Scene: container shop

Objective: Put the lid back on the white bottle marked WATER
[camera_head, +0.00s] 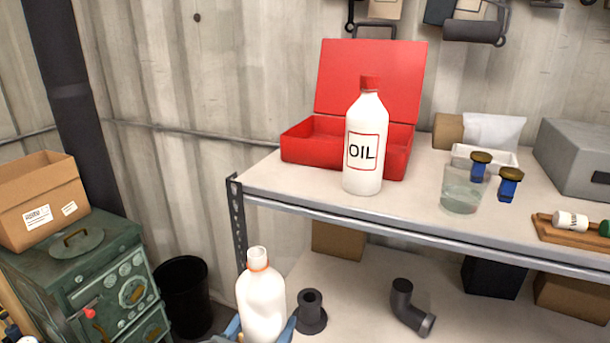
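A white bottle (262,302) with an orange ring at its neck stands upright in front of the shelf at the bottom of the head view. Its mouth shows no lid on it, and no WATER marking shows on the side facing me. Blue fingers of what appears to be my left gripper (262,335) are at both sides of its lower part, shut on it. The arm behind them is out of view. My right gripper is not in view. I cannot make out a loose lid for this bottle. Another white bottle, marked OIL (364,148), stands on the shelf with a red cap on.
An open red toolbox (300,144) stands behind the OIL bottle. To the right are a clear glass (461,196), blue brown-topped pieces (508,186), a white tray (500,158) and a grey case (575,160). The shelf's front left (275,185) is clear. A black bin (184,295) stands left.

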